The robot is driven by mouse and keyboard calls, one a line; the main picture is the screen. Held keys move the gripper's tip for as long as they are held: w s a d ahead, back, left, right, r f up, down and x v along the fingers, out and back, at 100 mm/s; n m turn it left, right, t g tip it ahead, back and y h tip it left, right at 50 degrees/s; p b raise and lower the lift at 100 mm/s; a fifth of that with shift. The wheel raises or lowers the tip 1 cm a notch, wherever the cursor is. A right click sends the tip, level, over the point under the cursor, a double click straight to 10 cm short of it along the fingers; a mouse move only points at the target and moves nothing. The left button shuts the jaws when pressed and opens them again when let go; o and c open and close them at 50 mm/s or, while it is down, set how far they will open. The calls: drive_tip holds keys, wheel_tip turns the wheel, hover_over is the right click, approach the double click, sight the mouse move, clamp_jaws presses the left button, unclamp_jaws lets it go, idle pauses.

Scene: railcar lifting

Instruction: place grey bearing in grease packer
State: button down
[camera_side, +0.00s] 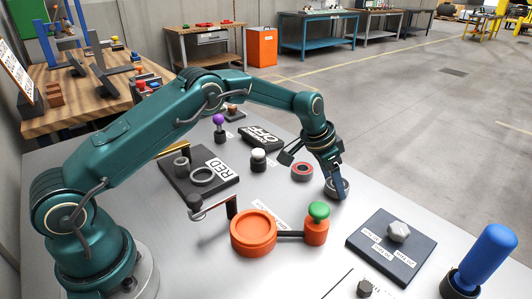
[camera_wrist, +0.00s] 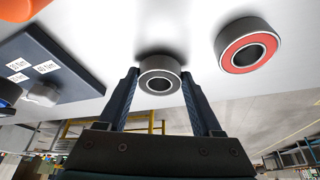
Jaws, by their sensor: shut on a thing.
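The grey bearing (camera_side: 341,188) is a dark grey ring between the fingers of my gripper (camera_side: 334,182), at the right of the table's middle. In the wrist view the bearing (camera_wrist: 160,84) has a finger on each side, and the gripper (camera_wrist: 159,76) is shut on it. I cannot tell whether it touches the table. The orange round dish (camera_side: 254,236), apparently the grease packer, stands front-left of my gripper. A dark bar joins it to an orange cylinder with a green knob (camera_side: 318,211).
A red-faced bearing (camera_side: 302,171) lies left of my gripper; it also shows in the wrist view (camera_wrist: 248,52). A dark plate with a grey hex piece (camera_side: 398,232) and a blue-handled tool (camera_side: 485,256) are at right. A dark board labelled RED (camera_side: 172,178) lies behind the dish.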

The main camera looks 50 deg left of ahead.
drive_tip(key=shift+f, duration=0.1)
drive_tip(key=shift+c, duration=0.3)
unclamp_jaws()
drive_tip(key=shift+f, duration=0.1)
